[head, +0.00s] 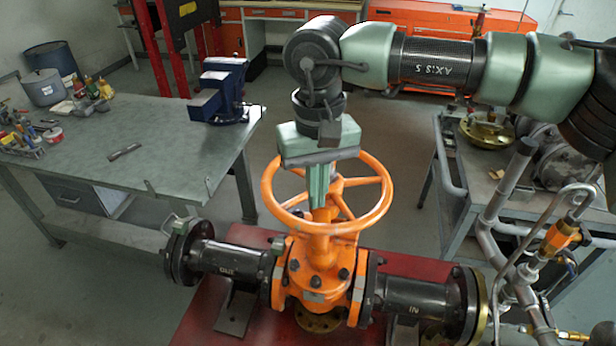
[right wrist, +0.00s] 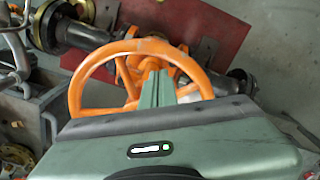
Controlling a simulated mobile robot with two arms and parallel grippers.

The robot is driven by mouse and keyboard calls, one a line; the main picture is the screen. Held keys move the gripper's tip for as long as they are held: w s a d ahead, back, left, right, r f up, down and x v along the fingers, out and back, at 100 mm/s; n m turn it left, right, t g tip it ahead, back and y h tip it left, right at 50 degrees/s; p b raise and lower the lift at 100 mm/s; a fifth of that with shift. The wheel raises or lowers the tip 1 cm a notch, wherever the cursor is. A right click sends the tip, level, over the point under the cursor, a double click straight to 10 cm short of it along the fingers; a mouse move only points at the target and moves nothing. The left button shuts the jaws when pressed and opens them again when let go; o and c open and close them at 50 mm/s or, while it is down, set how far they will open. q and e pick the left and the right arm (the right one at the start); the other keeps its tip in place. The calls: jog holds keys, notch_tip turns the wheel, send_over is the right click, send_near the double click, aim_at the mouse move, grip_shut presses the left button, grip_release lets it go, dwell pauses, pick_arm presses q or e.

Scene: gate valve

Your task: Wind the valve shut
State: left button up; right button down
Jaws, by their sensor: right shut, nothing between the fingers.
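The valve is an orange gate valve with a spoked orange handwheel (head: 376,213) on top, lying nearly level. Its orange body (head: 318,268) sits between two black flanged pipes. My right gripper (head: 317,203) comes down from above, fingers shut and empty. The fingers overlap the wheel's opening near the hub and a spoke; I cannot tell whether they touch. In the right wrist view the wheel (right wrist: 85,80) arches around the fingers (right wrist: 157,75), with the rim beyond them. The palm hides part of the near rim there. My left gripper is not in view.
The valve stands on a red plate (head: 240,237). A grey workbench (head: 110,160) with a blue vise (head: 222,90) is at left. At right are a cart and grey pipes (head: 490,225) with brass fittings. Orange cabinets (head: 450,25) stand behind.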

jog(key=shift+f, duration=0.1)
notch_tip(320, 180, down, 6)
jog(key=b, duration=0.4)
jog(key=shift+r, duration=0.25)
dwell(0.5)
jog(key=w+a+p, duration=0.2)
jog(key=w, duration=0.2)
jog(key=w+a+p, duration=0.2)
jog(key=w, duration=0.2)
jog(key=w+a+p, duration=0.2)
jog(key=w+p, duration=0.1)
jog(key=w, duration=0.2)
jog(key=shift+w+r, duration=0.1)
jog(key=shift+r, duration=0.1)
jog(key=shift+w+d+f, duration=0.15)
jog(key=shift+w+d, duration=0.25)
jog(key=shift+w, duration=0.1)
